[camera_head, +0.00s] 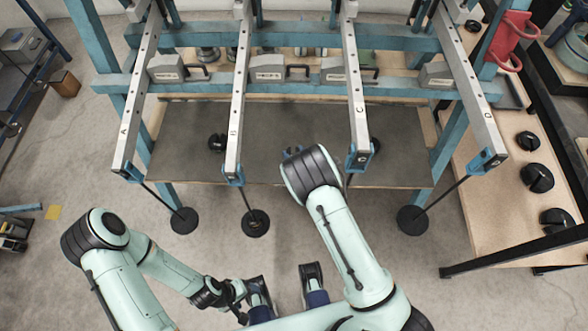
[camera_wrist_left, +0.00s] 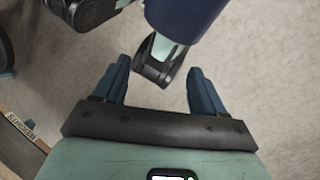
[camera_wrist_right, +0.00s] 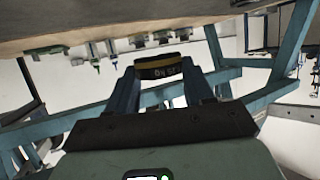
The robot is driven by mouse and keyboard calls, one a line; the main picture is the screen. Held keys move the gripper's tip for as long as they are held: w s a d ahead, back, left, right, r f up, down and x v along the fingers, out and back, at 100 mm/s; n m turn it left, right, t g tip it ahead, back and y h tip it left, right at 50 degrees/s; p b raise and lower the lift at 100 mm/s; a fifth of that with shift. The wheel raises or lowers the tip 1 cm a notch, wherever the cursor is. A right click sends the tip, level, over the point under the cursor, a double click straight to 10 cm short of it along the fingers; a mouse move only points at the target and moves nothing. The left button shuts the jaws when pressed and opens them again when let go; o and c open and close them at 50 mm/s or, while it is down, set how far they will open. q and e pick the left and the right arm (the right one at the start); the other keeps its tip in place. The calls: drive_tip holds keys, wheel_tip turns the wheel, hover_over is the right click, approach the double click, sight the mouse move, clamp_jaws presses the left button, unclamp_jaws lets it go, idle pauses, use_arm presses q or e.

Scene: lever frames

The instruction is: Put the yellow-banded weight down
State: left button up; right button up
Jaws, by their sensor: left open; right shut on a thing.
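The yellow-banded weight (camera_wrist_right: 158,69) is a dark disc with a yellow band, seen between the fingers of my right gripper (camera_wrist_right: 160,88) in the right wrist view. That gripper is shut on it. In the head view the right arm reaches over the front of the grey bench top (camera_head: 285,115), between levers B and C. I cannot tell whether the weight touches anything. My left gripper (camera_wrist_left: 157,90) is open and empty, low near my base.
Lever B (camera_head: 237,110) and lever C (camera_head: 356,90) flank the right arm. Dark discs hang below lever A (camera_head: 183,220), lever B (camera_head: 256,223) and lever D (camera_head: 412,220). A dark weight (camera_head: 217,142) sits on the bench top. Several weights (camera_head: 537,177) stand on the right table.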

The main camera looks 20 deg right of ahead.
wheel_tip(320, 180, down, 6)
drive_tip(key=b, duration=0.3)
drive_tip(key=shift+f, duration=0.15)
wheel_tip(320, 180, down, 5)
drive_tip(key=b, duration=0.4)
drive_tip(key=shift+w, duration=0.1)
use_arm(q)
drive_tip(key=w+a+f+t, duration=0.2)
drive_tip(key=w+f, duration=0.4)
drive_tip(key=f, duration=0.1)
drive_tip(key=shift+w+f+n+y, duration=0.3)
drive_tip(key=shift+w+f, duration=0.05)
drive_tip(key=shift+a, duration=0.1)
use_arm(e)
drive_tip(key=shift+f, duration=0.1)
drive_tip(key=o, duration=1)
use_arm(q)
drive_tip(key=shift+w+f, duration=0.1)
drive_tip(key=shift+w, duration=0.05)
